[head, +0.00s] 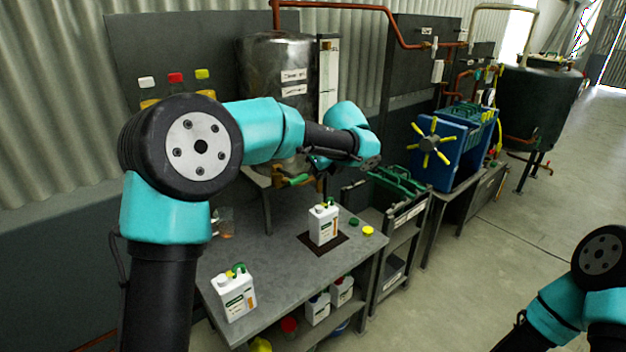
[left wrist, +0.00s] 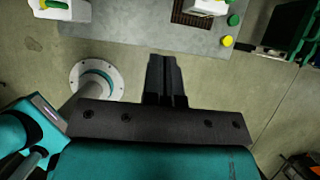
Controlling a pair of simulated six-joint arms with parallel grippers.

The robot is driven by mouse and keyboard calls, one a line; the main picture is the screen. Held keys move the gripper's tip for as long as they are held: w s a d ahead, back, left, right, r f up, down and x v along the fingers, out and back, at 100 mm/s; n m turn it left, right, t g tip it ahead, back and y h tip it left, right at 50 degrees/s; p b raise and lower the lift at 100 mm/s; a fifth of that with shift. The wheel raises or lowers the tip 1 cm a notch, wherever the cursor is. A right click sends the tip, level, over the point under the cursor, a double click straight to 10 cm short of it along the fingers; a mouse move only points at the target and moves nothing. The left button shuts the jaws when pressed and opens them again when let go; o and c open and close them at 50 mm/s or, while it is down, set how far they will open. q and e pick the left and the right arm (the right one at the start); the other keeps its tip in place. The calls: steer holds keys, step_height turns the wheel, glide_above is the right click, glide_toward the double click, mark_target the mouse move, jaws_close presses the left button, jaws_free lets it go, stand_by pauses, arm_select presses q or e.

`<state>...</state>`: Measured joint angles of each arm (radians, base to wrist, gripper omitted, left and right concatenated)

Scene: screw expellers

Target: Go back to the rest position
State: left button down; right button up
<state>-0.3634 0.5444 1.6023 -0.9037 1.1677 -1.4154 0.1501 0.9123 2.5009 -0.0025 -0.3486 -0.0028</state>
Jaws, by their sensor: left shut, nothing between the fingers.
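A grey table (head: 275,285) holds two white jugs, one at the front left (head: 234,296) and one on a dark mat (head: 324,224). A yellow cap (head: 368,230) and a green cap (head: 354,221) lie beside the mat. A tank (head: 278,75) stands behind.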

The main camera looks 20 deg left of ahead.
arm_select(q)
steer(key=shift+s+d+r, duration=0.2)
steer(key=shift+d+r, duration=0.1)
steer(key=shift+r, duration=0.05)
steer(key=s+f+n+g+h, duration=0.2)
steer(key=s+f+n+h, duration=0.15)
steer(key=f, duration=1.15)
steer(key=s+f+n+g+h, duration=0.15)
steer(key=s+f+n, duration=0.35)
steer(key=f, duration=1)
steer(key=s+a+f+n+h, duration=0.1)
steer(key=s+a+f+n, duration=0.1)
steer(key=s+f+n, duration=0.6)
steer(key=s+a+f+n+h, duration=0.2)
steer(key=s+f+n, duration=0.7)
steer(key=s, duration=0.7)
steer(key=shift+f+n+t+h, duration=0.15)
steer(key=shift+n+t+h, duration=0.15)
steer(key=shift+n+t, duration=0.25)
